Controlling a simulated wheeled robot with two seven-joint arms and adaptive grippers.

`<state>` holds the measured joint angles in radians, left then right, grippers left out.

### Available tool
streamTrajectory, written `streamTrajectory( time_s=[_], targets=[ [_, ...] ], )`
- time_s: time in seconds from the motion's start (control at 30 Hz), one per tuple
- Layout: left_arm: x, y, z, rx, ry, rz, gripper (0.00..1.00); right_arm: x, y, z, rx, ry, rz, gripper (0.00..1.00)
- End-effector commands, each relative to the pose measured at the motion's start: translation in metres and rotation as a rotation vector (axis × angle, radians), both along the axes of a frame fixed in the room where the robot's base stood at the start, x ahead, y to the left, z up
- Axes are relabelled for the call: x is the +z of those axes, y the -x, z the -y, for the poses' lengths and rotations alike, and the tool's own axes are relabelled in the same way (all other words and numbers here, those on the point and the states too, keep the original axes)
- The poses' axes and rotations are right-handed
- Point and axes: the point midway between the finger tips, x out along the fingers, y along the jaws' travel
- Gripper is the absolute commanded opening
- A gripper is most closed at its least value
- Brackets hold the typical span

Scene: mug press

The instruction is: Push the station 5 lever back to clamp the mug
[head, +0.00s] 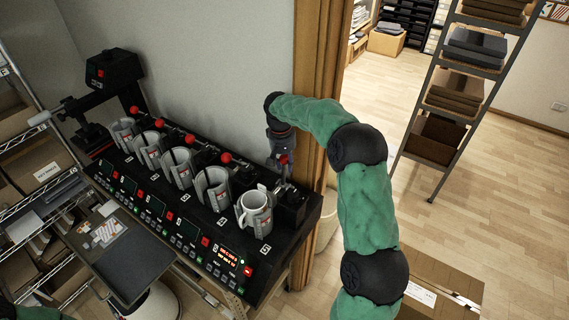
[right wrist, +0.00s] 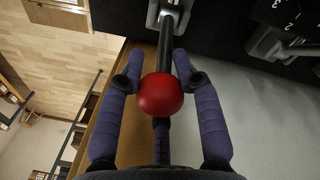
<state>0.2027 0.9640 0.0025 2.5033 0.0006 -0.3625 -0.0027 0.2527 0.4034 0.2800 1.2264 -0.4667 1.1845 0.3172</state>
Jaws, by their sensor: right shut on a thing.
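The station 5 lever is a dark rod with a red ball knob (right wrist: 160,95) in the right wrist view. My right gripper (head: 284,166) is at the back right end of the press, behind the station 5 mug. In the right wrist view its purple fingers lie on both sides of the rod and knob, shut on the lever. In the head view the knob is mostly hidden by the gripper. My left gripper is not in view.
Several other mugs stand in a row to the left, one being the station 4 mug (head: 213,188), with red-knobbed levers (head: 225,158) behind. A wall and wooden door frame (head: 315,100) are close behind my right gripper. A cardboard box (head: 440,285) is on the floor.

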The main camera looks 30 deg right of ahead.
Motion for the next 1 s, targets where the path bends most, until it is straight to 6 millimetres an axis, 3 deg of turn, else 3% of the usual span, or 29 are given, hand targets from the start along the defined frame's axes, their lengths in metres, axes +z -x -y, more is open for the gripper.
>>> streamTrajectory(
  time_s=[0.23,0.27,0.3,0.73,1.0],
  targets=[
    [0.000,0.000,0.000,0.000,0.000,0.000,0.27,0.003,-0.002,0.002,-0.001,0.005,0.010,0.00],
    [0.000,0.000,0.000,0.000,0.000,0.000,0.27,0.003,-0.002,0.002,0.000,0.005,0.010,0.42],
    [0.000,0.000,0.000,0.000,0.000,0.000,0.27,0.003,-0.002,0.002,0.000,0.005,0.009,0.53],
    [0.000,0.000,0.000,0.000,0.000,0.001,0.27,0.006,-0.001,0.000,0.000,0.002,0.004,0.55],
    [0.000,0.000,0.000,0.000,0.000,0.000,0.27,0.049,-0.003,-0.004,0.001,0.002,0.007,0.55]
  ],
)
